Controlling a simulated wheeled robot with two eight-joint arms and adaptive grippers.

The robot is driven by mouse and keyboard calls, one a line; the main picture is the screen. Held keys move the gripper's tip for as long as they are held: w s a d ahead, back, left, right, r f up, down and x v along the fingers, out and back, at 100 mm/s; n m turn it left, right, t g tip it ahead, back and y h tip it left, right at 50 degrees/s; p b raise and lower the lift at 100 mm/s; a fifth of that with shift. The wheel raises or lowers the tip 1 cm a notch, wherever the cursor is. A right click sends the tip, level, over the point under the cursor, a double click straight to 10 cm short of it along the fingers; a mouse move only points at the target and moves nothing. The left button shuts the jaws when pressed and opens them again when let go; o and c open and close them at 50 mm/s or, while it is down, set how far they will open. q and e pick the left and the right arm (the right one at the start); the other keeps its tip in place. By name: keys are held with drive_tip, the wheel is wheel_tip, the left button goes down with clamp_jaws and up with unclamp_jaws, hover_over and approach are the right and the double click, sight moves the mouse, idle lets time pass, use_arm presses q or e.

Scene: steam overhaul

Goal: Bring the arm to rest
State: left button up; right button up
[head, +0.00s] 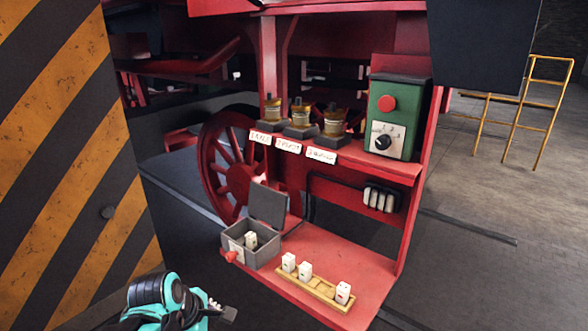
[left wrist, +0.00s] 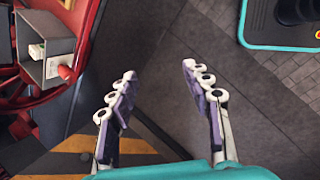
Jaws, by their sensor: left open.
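My left arm comes in low at the left of the head view, in teal and black. Its gripper (head: 226,312) is small there, in front of and below the red lower shelf (head: 330,257), apart from it. In the left wrist view my left gripper (left wrist: 160,70) has its two fingers spread wide, with only dark floor between them. It is empty and touches nothing. My right gripper does not show in either view.
On the lower shelf stand an open grey box (head: 264,250) with a white block inside and a wooden tray (head: 310,287) with white blocks. Above are brass fittings (head: 301,115) and a green control box (head: 393,103). A striped panel (head: 60,150) stands left.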

use_arm(q)
drive_tip(key=s+f+m+t+y+b, duration=0.1)
drive_tip(key=s+f+m+b, duration=0.3)
drive_tip(key=f+m, duration=0.3)
drive_tip(key=s+f+m+t+b, duration=0.1)
drive_tip(key=s+f+m+b, duration=0.3)
drive_tip(key=f+m, duration=0.3)
drive_tip(key=m+b, duration=0.1)
drive_tip(key=m, duration=0.4)
drive_tip(key=shift+s+a+m+t+y, duration=0.15)
drive_tip(key=shift+s+m+t+y, duration=0.15)
drive_tip(key=shift+m+y, duration=0.1)
